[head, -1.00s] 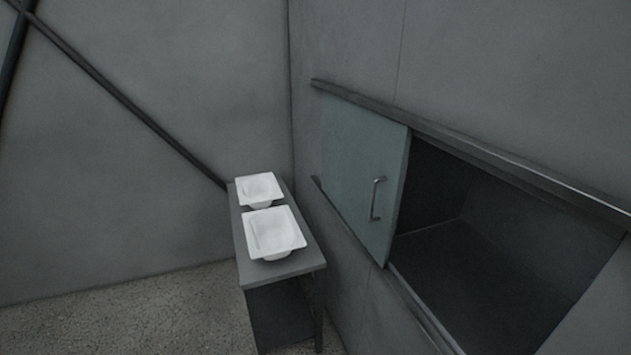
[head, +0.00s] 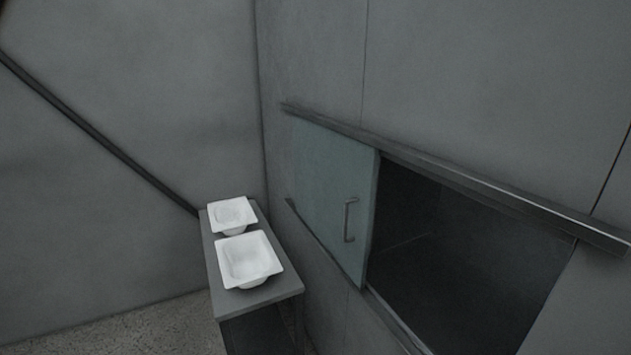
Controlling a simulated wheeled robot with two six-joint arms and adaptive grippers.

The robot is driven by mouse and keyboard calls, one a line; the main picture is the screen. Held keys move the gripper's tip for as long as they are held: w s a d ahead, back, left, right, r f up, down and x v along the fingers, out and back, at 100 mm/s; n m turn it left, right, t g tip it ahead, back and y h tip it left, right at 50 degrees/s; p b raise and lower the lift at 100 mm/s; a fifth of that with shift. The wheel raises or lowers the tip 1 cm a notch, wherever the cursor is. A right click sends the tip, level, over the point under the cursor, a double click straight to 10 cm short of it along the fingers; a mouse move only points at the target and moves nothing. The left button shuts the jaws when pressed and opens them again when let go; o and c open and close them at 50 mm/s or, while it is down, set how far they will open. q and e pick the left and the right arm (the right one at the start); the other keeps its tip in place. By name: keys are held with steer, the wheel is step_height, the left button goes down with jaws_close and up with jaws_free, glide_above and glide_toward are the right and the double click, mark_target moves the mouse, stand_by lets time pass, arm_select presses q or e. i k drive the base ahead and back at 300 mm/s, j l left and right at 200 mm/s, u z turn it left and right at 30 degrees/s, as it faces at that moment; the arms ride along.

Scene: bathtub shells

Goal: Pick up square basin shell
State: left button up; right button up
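Two white square basin shells stand on a narrow grey table in the head view. The nearer, larger-looking shell (head: 248,261) sits at the table's front part, with its open hollow facing up. The farther shell (head: 232,215) sits behind it, close to the wall corner. A small gap shows between their rims. Neither of my grippers is in view, and nothing is touching the shells. The undersides of both shells are mostly hidden below their rims.
The table (head: 262,297) stands in the wall corner. To its right, a sliding door panel (head: 331,196) with a handle (head: 350,220) hangs on a rail (head: 470,178) beside a dark open recess (head: 455,265). Speckled floor (head: 130,328) is clear at the lower left.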

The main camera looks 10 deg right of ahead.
mark_target(246, 260)
steer(key=j+z, duration=0.2)
steer(key=z, duration=0.2)
steer(key=i+j+z, duration=0.1)
steer(key=j+z, duration=0.2)
steer(key=z, duration=0.15)
steer(key=j+z, duration=0.2)
steer(key=z, duration=0.2)
steer(key=j+z, duration=0.25)
steer(key=z, duration=0.15)
